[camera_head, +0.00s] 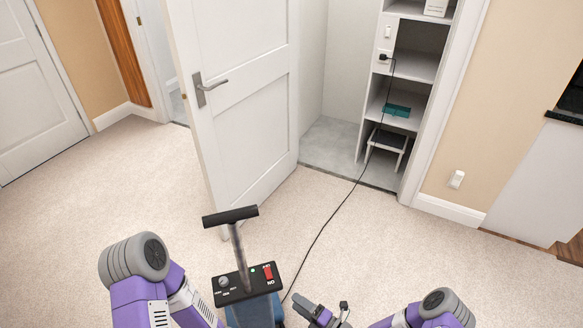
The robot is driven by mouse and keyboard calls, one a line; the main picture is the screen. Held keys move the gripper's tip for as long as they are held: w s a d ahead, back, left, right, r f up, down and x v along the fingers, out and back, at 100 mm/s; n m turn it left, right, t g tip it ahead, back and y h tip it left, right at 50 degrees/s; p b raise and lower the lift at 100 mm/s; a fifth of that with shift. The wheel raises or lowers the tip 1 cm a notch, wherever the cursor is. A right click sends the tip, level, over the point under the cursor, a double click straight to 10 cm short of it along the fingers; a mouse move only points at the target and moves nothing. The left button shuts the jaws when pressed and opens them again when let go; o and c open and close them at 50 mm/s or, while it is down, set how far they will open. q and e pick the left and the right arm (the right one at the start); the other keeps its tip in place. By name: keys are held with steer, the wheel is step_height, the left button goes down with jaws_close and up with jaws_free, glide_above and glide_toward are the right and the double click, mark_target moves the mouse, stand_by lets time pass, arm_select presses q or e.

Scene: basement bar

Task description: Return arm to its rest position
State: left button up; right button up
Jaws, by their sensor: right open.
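My right gripper (322,305) is open at the bottom edge, just right of a blue machine (250,312), with nothing seen between its fingers. My right arm (435,308) comes in from the lower right. My left arm (140,275) is bent at the lower left; its gripper is not in view. The machine has a black T-handle (230,215) on a grey post and a black control panel (240,284) with a knob, a green light and a red switch (268,272). Its lower part is cut off by the frame.
A black cord (325,225) runs over the carpet from near the machine to a plug (383,57) in the closet. A white door (245,95) stands open ahead. Closet shelves (415,65) hold a teal item (396,110). The carpet at left and right is clear.

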steer(key=s+a+n+g+h+p, duration=0.2)
steer(key=s+n+g+p, duration=0.1)
steer(key=s+n+g, duration=1.35)
steer(key=s+d+r+n+t+h+p, duration=0.1)
steer(key=s+d+n+h, duration=0.15)
steer(key=n, duration=0.55)
steer(key=s+d+n+t+h, duration=0.1)
steer(key=d+n+t+h, duration=0.1)
steer(key=d+n+h, duration=0.35)
arm_select(q)
steer(key=r, duration=0.2)
steer(key=w+r+p, duration=0.1)
steer(key=r, duration=0.2)
steer(key=shift+r, duration=0.25)
arm_select(e)
steer(key=w+r+n+t, duration=0.1)
steer(key=n, duration=0.2)
steer(key=w+r+n+t, duration=0.1)
steer(key=w+n, duration=0.1)
steer(key=n, duration=0.2)
steer(key=w+d+r+n+t, duration=0.1)
steer(key=n, duration=0.2)
steer(key=shift+w+r, duration=0.2)
steer(key=shift+w, duration=0.05)
steer(key=shift+o, duration=0.4)
